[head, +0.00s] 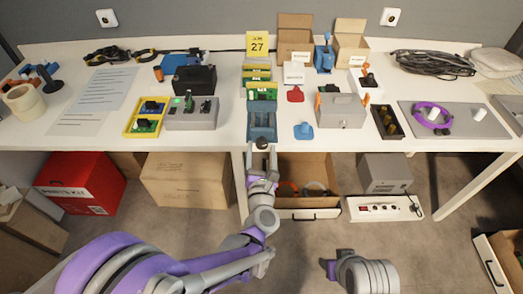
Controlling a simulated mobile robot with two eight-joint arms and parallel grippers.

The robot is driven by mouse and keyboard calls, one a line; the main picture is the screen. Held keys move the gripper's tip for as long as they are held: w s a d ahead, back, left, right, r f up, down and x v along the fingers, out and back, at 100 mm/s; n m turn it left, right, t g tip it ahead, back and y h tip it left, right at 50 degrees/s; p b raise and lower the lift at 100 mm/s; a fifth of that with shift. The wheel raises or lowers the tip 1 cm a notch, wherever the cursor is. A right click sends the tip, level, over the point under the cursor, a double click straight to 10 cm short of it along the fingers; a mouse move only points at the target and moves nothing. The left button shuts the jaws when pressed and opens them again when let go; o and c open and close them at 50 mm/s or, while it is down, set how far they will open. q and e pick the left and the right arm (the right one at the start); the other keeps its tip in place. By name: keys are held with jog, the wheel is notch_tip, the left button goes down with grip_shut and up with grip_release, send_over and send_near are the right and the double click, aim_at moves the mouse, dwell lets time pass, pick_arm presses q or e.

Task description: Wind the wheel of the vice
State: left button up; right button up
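The blue vice (262,125) stands at the front edge of the workbench, near the middle. A small dark round part, which looks like its wheel (262,144), faces me at the vice's front. My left gripper (262,152) is right in front of it, with its fingers apart on either side of a gap. Whether a finger touches the wheel I cannot tell. The gripper hides part of the vice's lower front. Part of my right arm shows low in the view, right of centre; its fingers cannot be made out.
A blue piece (303,131) and a grey box (341,110) stand right of the vice. A grey switch box (192,114) stands left. Green boards (262,92) lie behind the vice. An open carton (306,172) is below the bench edge.

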pick_arm(q)
jog(key=s, duration=1)
jog(key=shift+s, duration=0.4)
